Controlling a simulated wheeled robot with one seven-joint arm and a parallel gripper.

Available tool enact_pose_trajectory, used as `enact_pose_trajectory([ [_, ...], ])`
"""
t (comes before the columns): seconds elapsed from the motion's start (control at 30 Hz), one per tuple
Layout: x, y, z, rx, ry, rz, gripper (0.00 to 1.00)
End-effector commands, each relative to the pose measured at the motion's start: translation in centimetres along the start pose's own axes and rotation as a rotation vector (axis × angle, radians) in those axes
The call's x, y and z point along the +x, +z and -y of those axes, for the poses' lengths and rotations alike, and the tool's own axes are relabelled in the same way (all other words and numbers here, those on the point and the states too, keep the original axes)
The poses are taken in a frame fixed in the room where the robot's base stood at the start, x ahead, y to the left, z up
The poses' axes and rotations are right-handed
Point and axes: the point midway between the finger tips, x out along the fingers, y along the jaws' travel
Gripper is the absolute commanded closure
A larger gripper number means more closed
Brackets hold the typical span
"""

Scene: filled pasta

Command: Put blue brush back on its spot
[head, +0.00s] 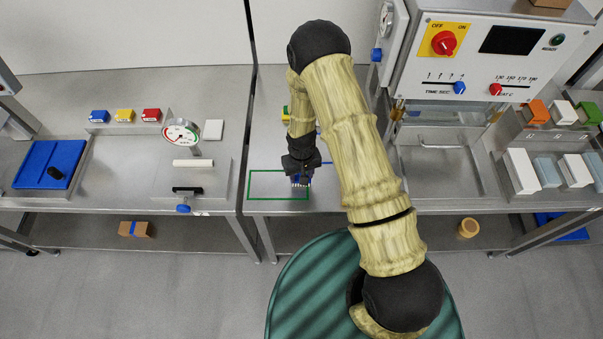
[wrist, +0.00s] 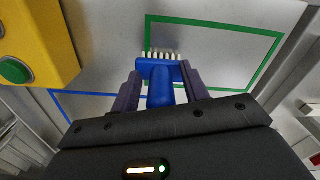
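The blue brush (wrist: 158,92) with white bristles is between the two dark fingers of my gripper (wrist: 161,72) in the wrist view. The fingertips sit against the sides of its head. In the head view my gripper (head: 300,172) points down, with the brush (head: 301,181) at its tip and the bristles lowest. A green outline (head: 250,186) is on the steel table. The brush is at its right part; whether it touches the table I cannot tell. The green outline also shows beyond the bristles in the wrist view (wrist: 262,72). A blue outline (wrist: 70,92) lies beside it, mostly hidden in the head view.
A yellow box with a green button (wrist: 35,45) stands close to my gripper. A control cabinet (head: 480,60) is at the right. The left table holds a gauge (head: 181,135), a blue tray (head: 48,163) and several coloured blocks. The table's front edge is close.

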Motion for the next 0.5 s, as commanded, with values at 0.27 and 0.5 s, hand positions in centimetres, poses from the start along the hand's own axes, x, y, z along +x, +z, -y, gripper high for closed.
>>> enact_pose_trajectory([
  [0.27,-0.1,0.0,0.0,0.0,0.0,0.0,0.54],
  [0.5,-1.1,-0.1,0.0,0.0,0.0,-0.002,0.54],
])
